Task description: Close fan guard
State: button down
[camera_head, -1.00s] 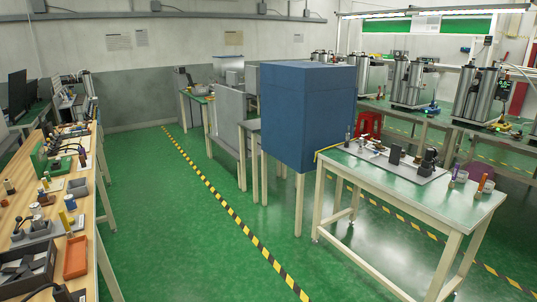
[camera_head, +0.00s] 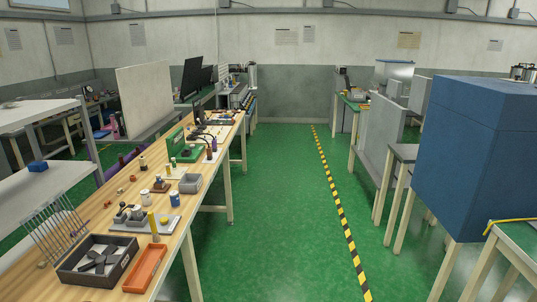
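My gripper and arm are not in view. A large blue box (camera_head: 472,150) stands on a table at the right, with no guard or opening that I can tell on its visible faces.
The green aisle (camera_head: 275,200) is clear, with a striped floor line (camera_head: 340,215).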

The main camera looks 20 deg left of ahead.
aim_at(34, 216)
jog(key=i+j+u, duration=0.15)
jog(key=i+u, duration=0.85)
jog(key=u, duration=0.15)
jog(key=i+l+u, duration=0.15)
jog(key=i+u, duration=0.25)
jog(key=i+j+u, duration=0.15)
jog(key=i+u, duration=0.15)
jog(key=u, duration=0.15)
jog(key=i+j+u, duration=0.1)
jog(key=i+u, duration=0.15)
jog(key=u, duration=0.2)
jog(key=i+l+u, duration=0.1)
jog(key=i+u, duration=0.2)
jog(key=u, duration=0.15)
jog(key=i+u, duration=0.2)
jog(key=i, duration=0.15)
